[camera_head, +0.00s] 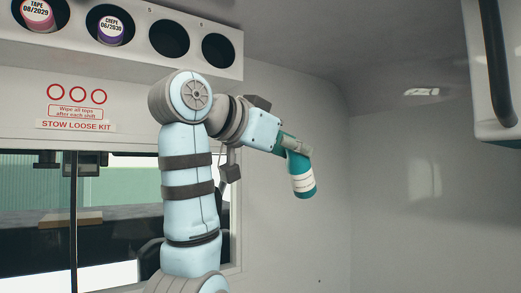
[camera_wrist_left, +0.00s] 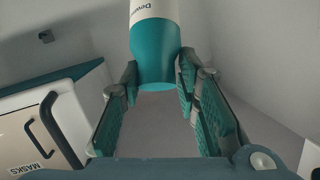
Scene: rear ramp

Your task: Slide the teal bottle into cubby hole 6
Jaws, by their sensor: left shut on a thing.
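The teal bottle (camera_head: 302,185), with a white band, hangs tilted at the end of my left arm in the head view. My left gripper (camera_head: 293,146) is shut on it. In the left wrist view the bottle (camera_wrist_left: 155,55) is held between the tips of the two green-padded fingers of the left gripper (camera_wrist_left: 157,80). Cubby hole 6 (camera_head: 219,50) is the rightmost round hole in the white rack at the upper left and looks empty. The bottle is below and to the right of it, apart from the rack. My right gripper is not in view.
The hole beside it (camera_head: 169,39) also looks empty. A crepe roll (camera_head: 111,30) and a tape roll (camera_head: 37,15) fill the holes further left. A cabinet with a dark handle (camera_head: 496,60) juts out at the upper right. The space around the bottle is clear.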

